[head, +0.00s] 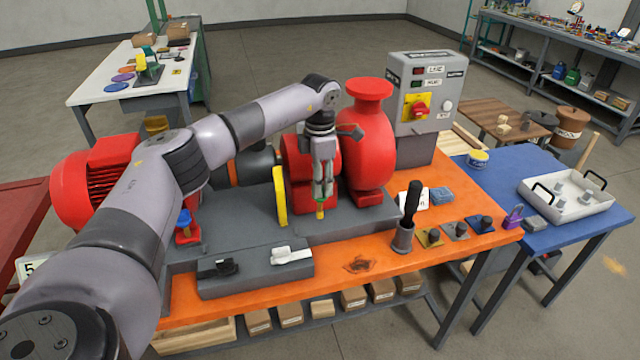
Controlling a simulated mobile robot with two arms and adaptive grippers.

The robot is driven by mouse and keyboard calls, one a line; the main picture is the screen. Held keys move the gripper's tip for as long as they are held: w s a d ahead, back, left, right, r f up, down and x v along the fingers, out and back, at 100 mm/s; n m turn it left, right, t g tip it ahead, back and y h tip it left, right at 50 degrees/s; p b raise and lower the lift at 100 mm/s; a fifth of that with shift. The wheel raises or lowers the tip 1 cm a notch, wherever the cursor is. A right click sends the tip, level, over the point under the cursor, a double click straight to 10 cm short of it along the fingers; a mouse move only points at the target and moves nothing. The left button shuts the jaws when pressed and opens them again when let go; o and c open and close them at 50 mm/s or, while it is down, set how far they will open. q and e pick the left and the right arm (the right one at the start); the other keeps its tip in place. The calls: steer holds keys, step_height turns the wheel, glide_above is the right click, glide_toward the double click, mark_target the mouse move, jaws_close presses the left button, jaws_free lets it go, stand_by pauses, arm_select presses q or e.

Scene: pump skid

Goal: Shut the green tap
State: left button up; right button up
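My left gripper (322,188) points down in front of the red pump, in the middle of the head view. A small green piece, which looks like the green tap (321,200), shows right at its fingertips, with a yellow part (320,212) just below. The fingers hide much of the tap, so I cannot tell the angle of its handle. The fingers look close together, but whether they are closed on the green piece is not clear. My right gripper is not in view.
The red pump casing (369,140) stands just behind and right of the gripper. A yellow disc (280,196) is close on its left. A blue tap (184,217) sits further left. A grey box with black and white levers (255,282) and a holder with a black-handled tool (403,238) stand in front.

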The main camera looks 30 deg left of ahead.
arm_select(q)
step_height(320, 180, up, 11)
stand_by(0.3)
steer(key=shift+f, duration=0.1)
